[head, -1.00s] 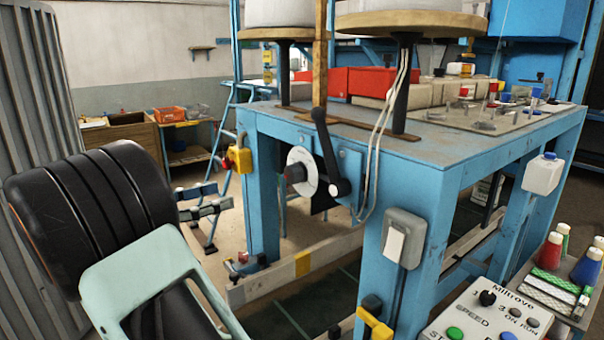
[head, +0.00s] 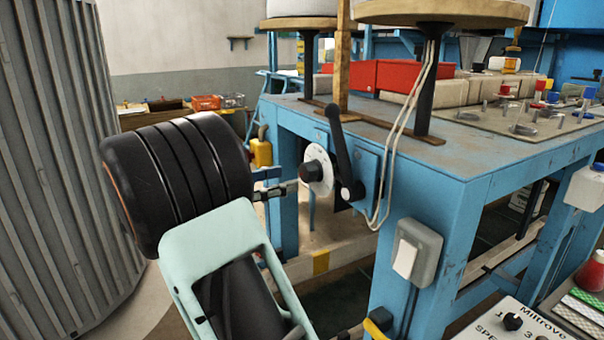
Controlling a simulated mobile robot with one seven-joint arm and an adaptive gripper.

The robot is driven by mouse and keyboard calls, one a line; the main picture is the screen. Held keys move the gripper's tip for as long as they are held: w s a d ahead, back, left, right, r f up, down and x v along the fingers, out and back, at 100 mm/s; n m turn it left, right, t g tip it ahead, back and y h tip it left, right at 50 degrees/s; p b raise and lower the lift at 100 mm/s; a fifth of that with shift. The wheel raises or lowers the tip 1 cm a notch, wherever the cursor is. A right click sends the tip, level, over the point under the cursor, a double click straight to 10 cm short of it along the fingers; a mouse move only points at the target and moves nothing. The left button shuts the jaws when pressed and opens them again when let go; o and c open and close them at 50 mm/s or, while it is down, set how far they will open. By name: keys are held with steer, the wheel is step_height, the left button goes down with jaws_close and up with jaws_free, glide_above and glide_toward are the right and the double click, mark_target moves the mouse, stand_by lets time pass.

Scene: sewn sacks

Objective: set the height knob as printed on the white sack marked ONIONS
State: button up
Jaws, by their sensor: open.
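My thick black arm link hides part of the gripper. No white sack marked ONIONS is in view.
A black crank lever (head: 343,150) sits just right of the dial, with pale cables (head: 398,140) hanging beyond it. A grey switch box (head: 416,253) is on the front leg. A Miltrove control panel (head: 520,325) is at lower right. A ribbed grey column (head: 65,160) stands left.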

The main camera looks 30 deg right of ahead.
mark_target(303, 175)
steer(key=d, duration=0.5)
steer(key=shift+s+d, duration=0.2)
steer(key=shift+d, duration=0.2)
steer(key=shift+c, duration=0.6)
steer(key=c, duration=1)
